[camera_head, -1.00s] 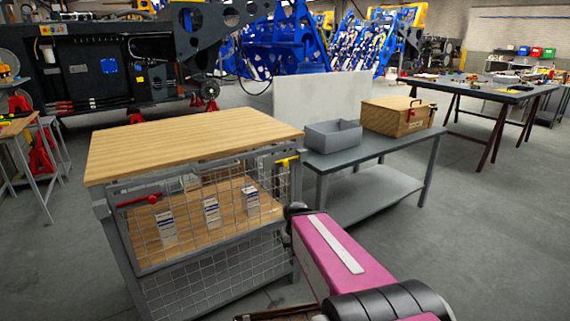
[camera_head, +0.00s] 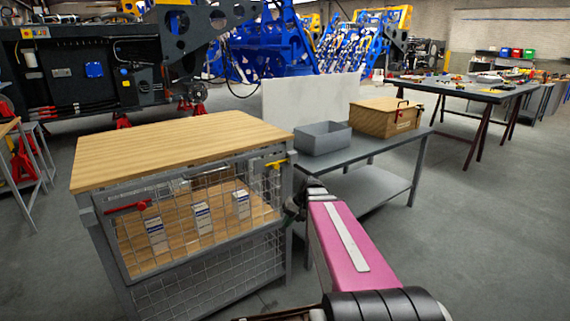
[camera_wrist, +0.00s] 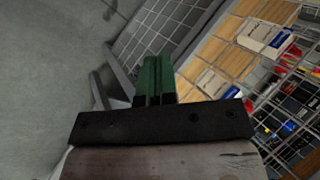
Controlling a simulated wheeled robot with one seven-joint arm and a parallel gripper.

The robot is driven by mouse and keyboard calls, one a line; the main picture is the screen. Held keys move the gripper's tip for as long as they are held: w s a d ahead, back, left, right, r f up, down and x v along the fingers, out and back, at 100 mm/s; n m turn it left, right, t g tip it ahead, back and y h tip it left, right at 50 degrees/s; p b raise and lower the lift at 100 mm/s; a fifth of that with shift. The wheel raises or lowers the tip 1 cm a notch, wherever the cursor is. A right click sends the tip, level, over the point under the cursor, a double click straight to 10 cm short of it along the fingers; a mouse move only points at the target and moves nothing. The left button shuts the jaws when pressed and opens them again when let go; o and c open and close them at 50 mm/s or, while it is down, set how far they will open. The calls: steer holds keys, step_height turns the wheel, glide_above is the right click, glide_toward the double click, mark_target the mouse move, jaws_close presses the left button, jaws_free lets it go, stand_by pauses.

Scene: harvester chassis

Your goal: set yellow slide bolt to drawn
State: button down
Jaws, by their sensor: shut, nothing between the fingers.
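The yellow slide bolt (camera_head: 275,164) sits at the upper right corner of the wire mesh door (camera_head: 196,212) on the wooden-topped cabinet. Whether it is drawn cannot be told at this size. My gripper (camera_head: 292,211) is at the right edge of the cabinet front, below the yellow bolt and apart from it. In the wrist view my gripper's green fingers (camera_wrist: 155,78) are together with nothing between them, and the mesh lies beyond them. The yellow bolt does not show in the wrist view.
White boxes (camera_head: 201,217) stand behind the mesh. Right of the cabinet is a grey bench (camera_head: 375,150) with a grey bin (camera_head: 322,138) and a wooden box (camera_head: 387,119). Open floor lies to the right.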

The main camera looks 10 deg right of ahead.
steer(key=w+d+r+t+y, duration=0.1)
steer(key=w+d+r+y, duration=0.5)
steer(key=w+r, duration=0.45)
steer(key=n+t+y, duration=0.2)
steer(key=y, duration=0.1)
glide_toward(274, 165)
steer(key=w+d, duration=0.1)
steer(key=d, duration=0.4)
steer(key=shift+w+r, duration=0.15)
steer(key=shift+r, duration=0.05)
steer(key=shift+a, duration=0.1)
steer(key=x, duration=1)
steer(key=shift+s, duration=0.2)
steer(key=shift+s+a, duration=0.4)
steer(key=shift+a, duration=0.45)
steer(key=shift+s+a, duration=0.35)
steer(key=shift+a, duration=0.45)
steer(key=shift+s+a, duration=0.4)
steer(key=shift+a, duration=0.45)
